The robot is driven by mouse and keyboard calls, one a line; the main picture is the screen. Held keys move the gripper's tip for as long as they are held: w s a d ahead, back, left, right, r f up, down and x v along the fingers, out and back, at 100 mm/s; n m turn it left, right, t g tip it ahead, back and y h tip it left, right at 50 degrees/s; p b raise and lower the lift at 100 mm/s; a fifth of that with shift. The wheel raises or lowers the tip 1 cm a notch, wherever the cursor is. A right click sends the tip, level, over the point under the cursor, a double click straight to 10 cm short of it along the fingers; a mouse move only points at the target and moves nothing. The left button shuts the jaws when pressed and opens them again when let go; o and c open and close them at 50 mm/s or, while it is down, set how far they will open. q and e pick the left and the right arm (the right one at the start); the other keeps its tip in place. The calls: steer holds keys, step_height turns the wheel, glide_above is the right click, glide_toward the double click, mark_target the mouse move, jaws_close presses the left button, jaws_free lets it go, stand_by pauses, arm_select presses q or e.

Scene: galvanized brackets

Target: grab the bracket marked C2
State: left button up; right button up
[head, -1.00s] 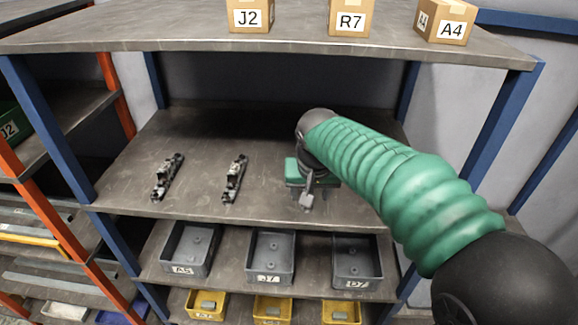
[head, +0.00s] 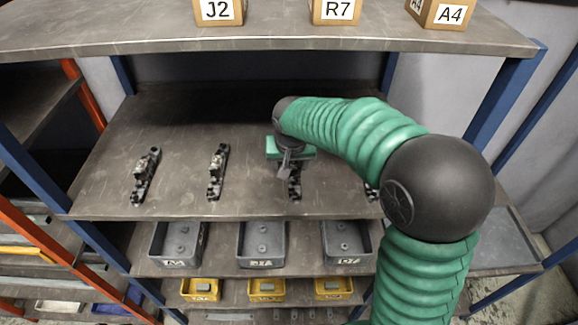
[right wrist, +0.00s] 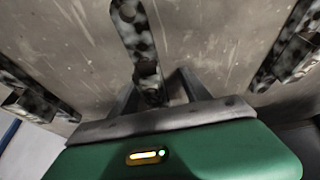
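Several dark, mottled metal brackets lie in a row on the grey middle shelf (head: 110,195). They include a left one (head: 146,175), a second one (head: 218,172), a third one (head: 295,186) and one at the right (head: 372,191) partly behind my arm. No C2 mark is readable on any of them. My right gripper (head: 287,168), with a green body, is over the third bracket and hides its back part. In the right wrist view, its two fingers (right wrist: 155,96) stand apart on either side of this bracket (right wrist: 138,38), with gaps visible. My left gripper is out of view.
Neighbouring brackets flank the gripper in the right wrist view, left (right wrist: 35,95) and right (right wrist: 292,48). Grey bins (head: 262,244) and yellow bins (head: 267,290) stand on lower shelves. Boxes, including J2 (head: 218,12), stand on the top shelf (head: 270,35) above. Blue posts (head: 505,95) frame the sides.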

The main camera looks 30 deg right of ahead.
steer(key=shift+s+d, duration=0.4)
steer(key=shift+d, duration=0.25)
steer(key=c, duration=0.5)
steer(key=shift+s+d, duration=0.15)
steer(key=c, duration=0.4)
jaws_close()
steer(key=shift+w+a, duration=0.3)
steer(key=shift+a, duration=0.4)
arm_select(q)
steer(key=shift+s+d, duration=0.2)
arm_select(e)
steer(key=shift+r, duration=0.1)
steer(key=shift+d, duration=0.1)
